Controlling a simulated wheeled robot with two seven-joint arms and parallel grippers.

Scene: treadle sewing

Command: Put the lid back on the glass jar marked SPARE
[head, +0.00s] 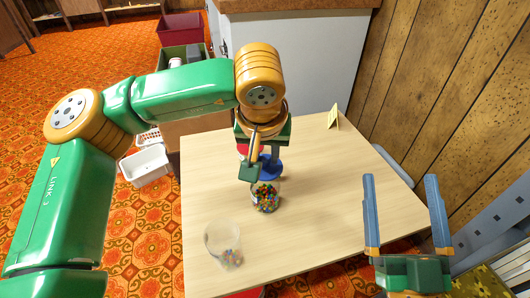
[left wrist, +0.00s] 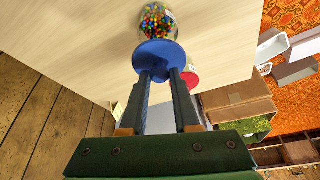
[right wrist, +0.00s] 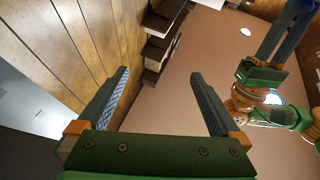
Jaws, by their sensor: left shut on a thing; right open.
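In the left wrist view the lid (left wrist: 158,54) is between the fingertips and overlaps part of a glass jar of coloured beads (left wrist: 157,20). In the head view this jar (head: 265,197) stands upright on the table just in front of the lid. I cannot tell whether they touch. A second glass jar (head: 222,242), open, with fewer beads, stands nearer. No SPARE marking is readable. My right gripper (head: 402,182) is open and empty at the right.
The wooden table (head: 320,210) is clear to the right of the jars. A red round object (left wrist: 191,79) is partly hidden behind my left gripper. A small yellowish card (head: 333,116) stands at the back right edge. White baskets (head: 146,164) lie beyond the left edge.

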